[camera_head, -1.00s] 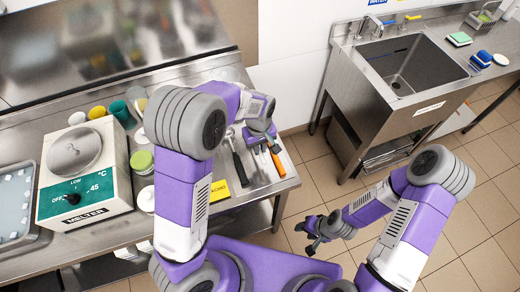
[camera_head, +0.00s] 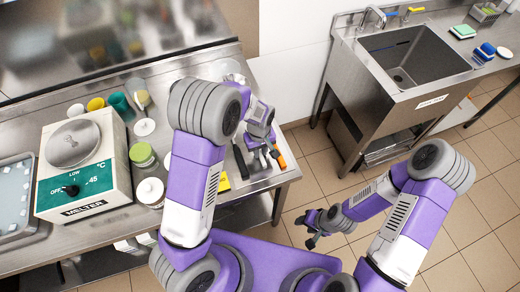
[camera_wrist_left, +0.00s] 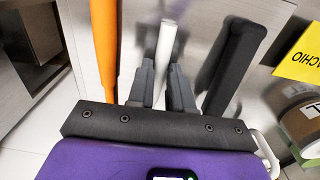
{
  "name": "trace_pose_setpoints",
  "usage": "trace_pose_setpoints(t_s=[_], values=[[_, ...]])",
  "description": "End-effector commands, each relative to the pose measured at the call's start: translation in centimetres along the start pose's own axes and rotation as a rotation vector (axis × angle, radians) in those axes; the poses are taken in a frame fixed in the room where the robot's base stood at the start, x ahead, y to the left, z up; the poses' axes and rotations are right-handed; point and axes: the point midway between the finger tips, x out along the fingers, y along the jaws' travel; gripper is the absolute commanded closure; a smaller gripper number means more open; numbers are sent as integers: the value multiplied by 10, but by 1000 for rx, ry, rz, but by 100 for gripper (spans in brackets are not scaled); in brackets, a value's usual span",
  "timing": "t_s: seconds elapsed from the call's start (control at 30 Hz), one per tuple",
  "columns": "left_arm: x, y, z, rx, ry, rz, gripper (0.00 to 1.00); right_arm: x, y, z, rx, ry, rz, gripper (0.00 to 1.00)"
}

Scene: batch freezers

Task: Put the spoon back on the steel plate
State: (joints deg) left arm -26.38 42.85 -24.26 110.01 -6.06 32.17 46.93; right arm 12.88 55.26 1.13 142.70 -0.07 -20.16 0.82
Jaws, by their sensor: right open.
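My left gripper (camera_head: 262,150) is low over the right end of the steel worktop, among long-handled tools. In the left wrist view, a pale, rod-like handle (camera_wrist_left: 167,50) lies between the two fingers (camera_wrist_left: 160,85). Whether they touch it is unclear. Its far end is blurred, so I cannot tell if it belongs to the spoon. An orange handle (camera_wrist_left: 103,45) is to its left and a black handle (camera_wrist_left: 237,62) to its right. I cannot pick out the steel plate with certainty. My right gripper (camera_head: 314,234) is open and empty above the floor.
The melter (camera_head: 85,165) stands on the worktop (camera_head: 110,232) at left, with green and white jars (camera_head: 142,154) beside it. A yellow label (camera_wrist_left: 300,58) lies near the tools. A sink (camera_head: 415,62) stands at the back right, with open tiled floor between.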

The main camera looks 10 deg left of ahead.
Motion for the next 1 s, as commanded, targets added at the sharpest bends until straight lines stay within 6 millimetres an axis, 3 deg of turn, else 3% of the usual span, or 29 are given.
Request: trace_pose_setpoints(t_s=[0.13,0.47,0.57,1.0], values=[[-1,0,0,0,0,0,60,0,0,0,0,0,0,52],[-5,0,0,0,0,0,60,-3,-1,0,0,0,0,52],[-17,1,0,0,2,2,60,-5,-2,0,0,0,0,52],[-106,1,0,0,2,3,60,-16,-6,1,0,0,0,52]])
